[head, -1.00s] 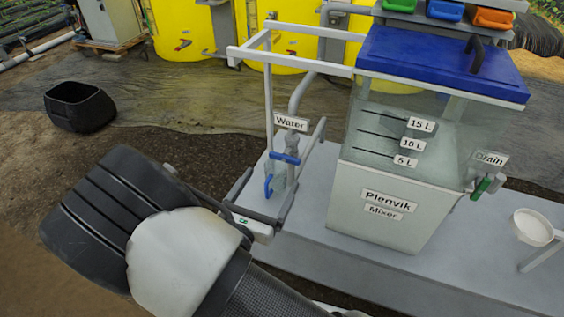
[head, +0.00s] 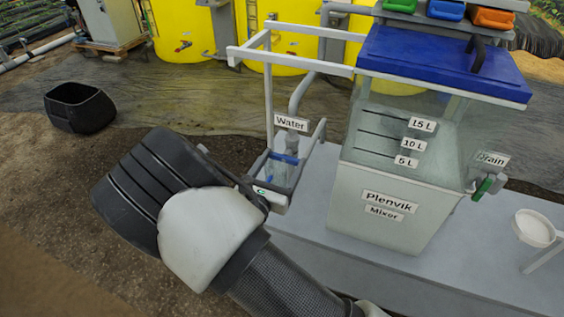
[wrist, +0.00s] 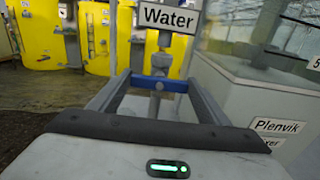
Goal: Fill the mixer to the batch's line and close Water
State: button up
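The Plenvik mixer (head: 385,205) stands on the grey skid with a blue lid and a clear upper part. Its lines read 5 L, 10 L and 15 L; I cannot make out the liquid level for sure. The Water valve (wrist: 160,83) has a blue handle, which lies crosswise beneath the Water sign (head: 291,122). My gripper (head: 296,140) is at this valve. In the wrist view, its two fingers (wrist: 158,78) are wide apart, one on each side of the handle. I cannot tell whether they touch it.
A white frame (head: 290,60) rises behind the valve and runs to the mixer. The Drain valve (head: 485,187) with a green handle is on the mixer's right, near a white cup (head: 533,228). A black bin (head: 80,107) stands on the ground at left. Yellow tanks (head: 185,30) are behind.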

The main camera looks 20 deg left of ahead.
jog(key=c, duration=0.4)
jog(key=shift+r, duration=0.1)
jog(key=n+p, duration=0.3)
jog(key=shift+a+r+n, duration=0.1)
jog(key=shift+n, duration=0.3)
jog(key=n+p, duration=0.3)
jog(key=n, duration=0.1)
jog(key=shift+a+n, duration=0.1)
jog(key=shift+n, duration=0.2)
jog(key=shift+f+n+p, duration=0.15)
jog(key=shift+n+p, duration=0.25)
jog(key=shift+n, duration=0.65)
jog(key=shift+f+n+p, duration=0.15)
jog(key=shift+n+p, duration=0.2)
jog(key=shift+n, duration=0.7)
jog(key=o, duration=1)
